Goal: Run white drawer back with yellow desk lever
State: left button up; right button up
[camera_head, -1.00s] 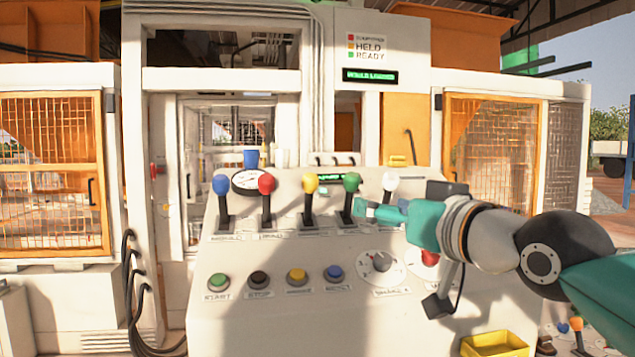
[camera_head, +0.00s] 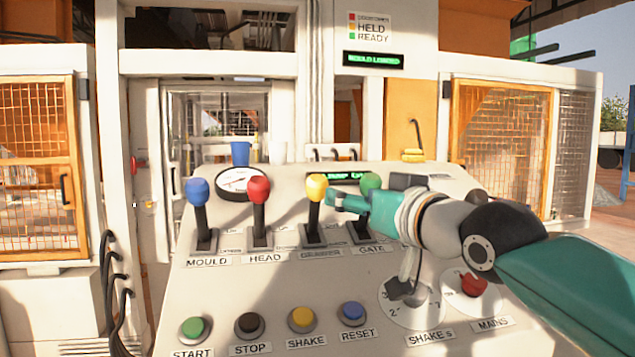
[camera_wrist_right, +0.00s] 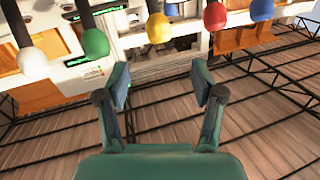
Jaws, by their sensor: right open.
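The yellow lever (camera_head: 316,190) stands upright on the sloping desk, between the red and green levers. Its label is too blurred to read. My right gripper (camera_head: 335,200) is just right of its knob and seems close to it; contact cannot be told. In the right wrist view the yellow knob (camera_wrist_right: 159,27) is ahead of my open right gripper (camera_wrist_right: 160,82), lined up with the gap between the fingers, which is empty. I cannot make out the white drawer in the press. My left gripper is not in view.
The green lever (camera_head: 370,185) is partly behind my right gripper. The red lever (camera_head: 259,195) and blue lever (camera_head: 198,195) stand to the left. The white knob (camera_wrist_right: 32,60) shows in the right wrist view. Push buttons, a dial and a red switch (camera_head: 473,285) lie nearer.

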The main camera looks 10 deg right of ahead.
aim_at(322, 186)
jog(key=p+x, duration=0.4)
jog(key=x, duration=0.8)
jog(key=shift+r+p, duration=0.1)
jog(key=shift+p, duration=0.3)
jog(key=shift+w, duration=0.65)
grip_shut()
